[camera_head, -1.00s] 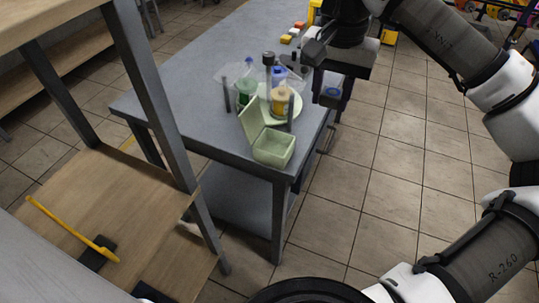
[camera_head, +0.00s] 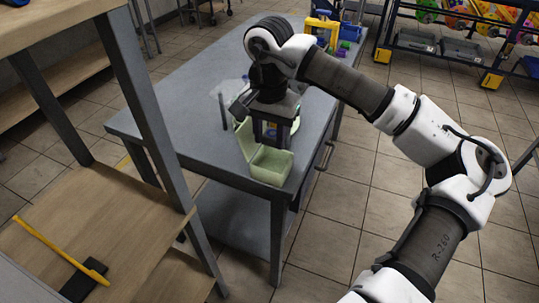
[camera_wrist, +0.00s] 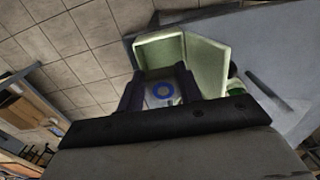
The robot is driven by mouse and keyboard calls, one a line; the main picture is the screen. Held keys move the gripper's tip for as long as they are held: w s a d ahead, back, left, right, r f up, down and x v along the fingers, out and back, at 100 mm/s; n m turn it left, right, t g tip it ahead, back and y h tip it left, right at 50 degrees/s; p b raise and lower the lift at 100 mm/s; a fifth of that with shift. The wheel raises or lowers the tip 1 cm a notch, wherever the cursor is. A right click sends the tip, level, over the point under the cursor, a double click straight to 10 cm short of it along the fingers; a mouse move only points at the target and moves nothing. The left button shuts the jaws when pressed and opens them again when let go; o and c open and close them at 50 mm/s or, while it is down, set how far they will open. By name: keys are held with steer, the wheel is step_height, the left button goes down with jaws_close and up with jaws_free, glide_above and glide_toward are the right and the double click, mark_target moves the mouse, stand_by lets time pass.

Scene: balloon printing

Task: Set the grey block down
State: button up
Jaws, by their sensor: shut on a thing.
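My gripper (camera_head: 272,138) is above the near end of the grey table (camera_head: 195,135), just behind the pale green box. In the wrist view my gripper's two dark fingers (camera_wrist: 159,74) are shut on the grey block (camera_wrist: 162,92), which has a blue ring on its face. In the head view the block is mostly hidden between the fingers. The pale green box (camera_head: 270,166) stands open at the table's near corner, its lid (camera_head: 247,141) raised on the left. The box also shows beyond the fingers in the wrist view (camera_wrist: 160,51). I cannot tell whether the block touches anything below.
A clear bag-like item and small containers stand behind my gripper, partly hidden by it. A wooden shelf (camera_head: 120,225) with a yellow-handled tool (camera_head: 60,248) is at the left. A yellow frame (camera_head: 322,30) is at the table's far end. The table's left half is clear.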

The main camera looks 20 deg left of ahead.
mark_target(269, 138)
step_height(269, 138, down, 7)
steer(key=shift+f+p, duration=0.1)
steer(key=shift+p, duration=0.35)
steer(key=shift+f+b, duration=0.6)
steer(key=shift+b, duration=0.4)
steer(key=o, duration=0.7)
steer(key=shift+o, duration=0.2)
steer(key=shift+r, duration=0.15)
steer(key=shift+r+p, duration=0.9)
steer(key=shift+p, duration=0.15)
step_height(269, 138, up, 11)
steer(key=shift+r+b, duration=0.15)
steer(key=shift+b, duration=1)
